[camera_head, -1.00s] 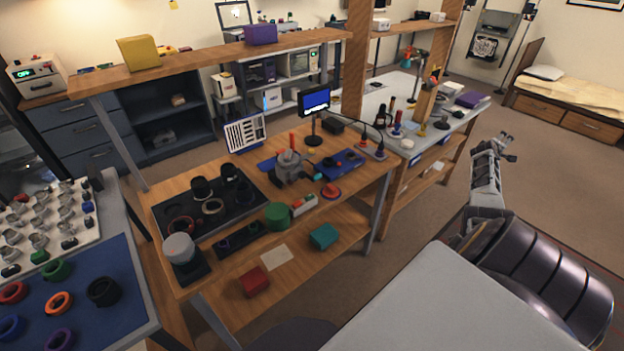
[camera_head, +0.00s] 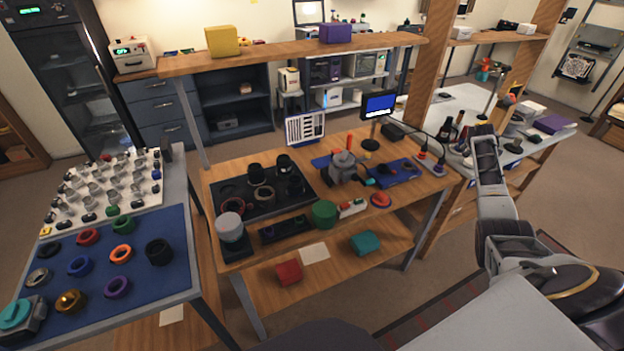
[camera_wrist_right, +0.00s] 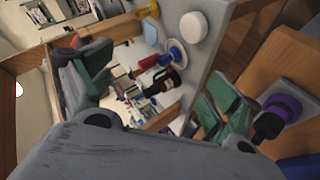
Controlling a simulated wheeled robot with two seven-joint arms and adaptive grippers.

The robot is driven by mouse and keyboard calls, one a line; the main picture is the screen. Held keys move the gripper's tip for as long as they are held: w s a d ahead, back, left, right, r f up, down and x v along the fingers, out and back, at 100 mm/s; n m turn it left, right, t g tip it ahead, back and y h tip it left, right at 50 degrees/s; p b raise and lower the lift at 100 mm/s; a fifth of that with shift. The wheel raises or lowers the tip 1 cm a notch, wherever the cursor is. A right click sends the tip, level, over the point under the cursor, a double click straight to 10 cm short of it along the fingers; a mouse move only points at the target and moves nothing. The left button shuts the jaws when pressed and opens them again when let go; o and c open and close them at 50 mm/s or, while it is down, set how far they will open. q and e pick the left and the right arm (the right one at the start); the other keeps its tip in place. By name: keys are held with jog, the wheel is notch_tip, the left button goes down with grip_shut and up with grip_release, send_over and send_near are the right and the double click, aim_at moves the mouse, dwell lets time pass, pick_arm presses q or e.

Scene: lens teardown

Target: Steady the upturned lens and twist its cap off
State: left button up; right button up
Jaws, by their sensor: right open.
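A light-grey-topped cylinder (camera_head: 229,226) stands upright on a black base (camera_head: 236,248) at the bench's front left corner. It may be the upturned lens with its cap, but I cannot tell for sure. Several dark lens parts, some upright, stand on a black tray (camera_head: 228,189) behind it. My right gripper (camera_head: 485,132) is raised at the right, well apart from the cylinder. In the right wrist view its fingers (camera_wrist_right: 155,90) are spread with nothing held between them. My left gripper is not in view.
A blue mat (camera_head: 100,268) with several coloured rings lies on the left table. The wooden bench (camera_head: 330,228) carries a green cylinder (camera_head: 324,213), a grey device (camera_head: 343,168) and a small monitor (camera_head: 379,105). A shelf board (camera_head: 290,50) runs above its back. Floor shows between bench and left table.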

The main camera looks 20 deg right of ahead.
jog(key=w+a+r+n+t+y, duration=0.2)
jog(key=w+a+y, duration=0.1)
jog(key=w+a, duration=1.05)
jog(key=w+a+r+n+y, duration=0.2)
jog(key=w+a, duration=0.3)
jog(key=a, duration=0.9)
jog(key=w+a+r+n+y, duration=0.25)
jog(key=w+a, duration=0.25)
jog(key=a, duration=0.8)
jog(key=w+a+r+n+y, duration=0.2)
jog(key=w+a+y, duration=0.15)
jog(key=a, duration=1.05)
jog(key=s+a+r+n+g+y, duration=0.1)
jog(key=s+a+n, duration=0.15)
jog(key=a, duration=1.05)
jog(key=s+a+r+n+g+y, duration=0.1)
jog(key=s+a+r+n, duration=0.15)
jog(key=a, duration=1.05)
jog(key=s+a+f+n+g+h, duration=0.2)
jog(key=s+a+n+g, duration=0.3)
jog(key=s+a, duration=1)
jog(key=s+f, duration=0.1)
jog(key=s, duration=0.1)
jog(key=shift+s+a+n+h, duration=0.15)
jog(key=shift+s+n+h, duration=0.2)
jog(key=shift+h, duration=0.05)
jog(key=shift+f, duration=0.25)
